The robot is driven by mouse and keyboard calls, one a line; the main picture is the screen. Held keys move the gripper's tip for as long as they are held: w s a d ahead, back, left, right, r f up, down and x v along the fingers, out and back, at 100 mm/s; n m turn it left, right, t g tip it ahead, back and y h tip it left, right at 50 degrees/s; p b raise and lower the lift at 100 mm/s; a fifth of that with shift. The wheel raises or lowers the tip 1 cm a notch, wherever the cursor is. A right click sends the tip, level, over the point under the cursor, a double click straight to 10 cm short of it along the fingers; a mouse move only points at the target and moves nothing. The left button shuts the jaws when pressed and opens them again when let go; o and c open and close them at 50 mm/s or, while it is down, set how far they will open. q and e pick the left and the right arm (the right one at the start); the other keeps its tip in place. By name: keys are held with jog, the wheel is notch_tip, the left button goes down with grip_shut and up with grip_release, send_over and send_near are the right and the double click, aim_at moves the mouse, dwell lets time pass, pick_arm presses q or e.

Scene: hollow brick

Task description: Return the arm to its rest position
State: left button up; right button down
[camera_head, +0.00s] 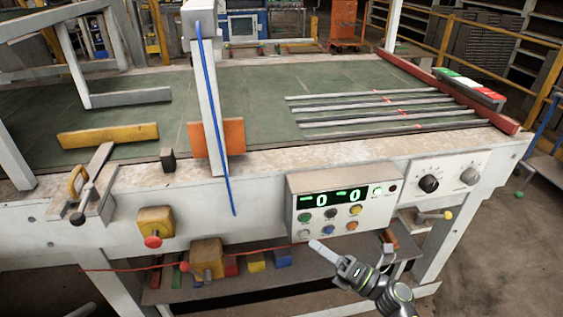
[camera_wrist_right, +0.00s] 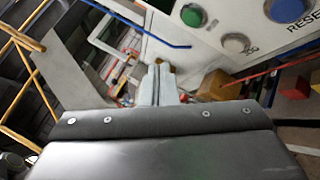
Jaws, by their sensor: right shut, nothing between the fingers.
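My right arm comes up from the lower right in the head view. Its gripper (camera_head: 322,249) is shut and empty, in front of the lower edge of the control box (camera_head: 376,213). A small gap or contact with the box cannot be told from this view. In the right wrist view the closed fingers (camera_wrist_right: 158,84) point away past the dark gripper body, and the control box (camera_wrist_right: 257,32) with its blue, green and white buttons is at the upper right. My left gripper is not in view.
The bench (camera_head: 130,197) carries a dial panel (camera_head: 449,176), a red stop button (camera_head: 153,241) and a lever (camera_head: 93,185). Below it a shelf (camera_head: 165,291) holds several coloured blocks. Grey rods (camera_head: 385,108) lie on the green bed.

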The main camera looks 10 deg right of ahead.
jog(key=s+d+f+m+g+h, duration=0.1)
jog(key=s+d+f+m+h, duration=0.3)
jog(key=f+m, duration=0.55)
jog(key=s+d+f+m+h, duration=0.2)
jog(key=d+f+m+h, duration=0.35)
jog(key=f, duration=0.75)
jog(key=s+d+f+m+g+h, duration=0.1)
jog(key=s+d+f+m+h, duration=0.35)
jog(key=f+m, duration=0.5)
jog(key=s+f+m+g, duration=0.3)
jog(key=s+f, duration=0.3)
jog(key=s, duration=0.4)
jog(key=s+f+m+g+h, duration=0.1)
jog(key=s+f+m+g, duration=0.2)
jog(key=s+f, duration=0.3)
jog(key=s+f+m+g, duration=0.3)
jog(key=s+f+g, duration=0.2)
jog(key=s, duration=1)
jog(key=shift+s+f+m+h, duration=0.35)
jog(key=shift+s+f+h, duration=0.05)
jog(key=shift+f, duration=0.35)
jog(key=shift+d, duration=0.1)
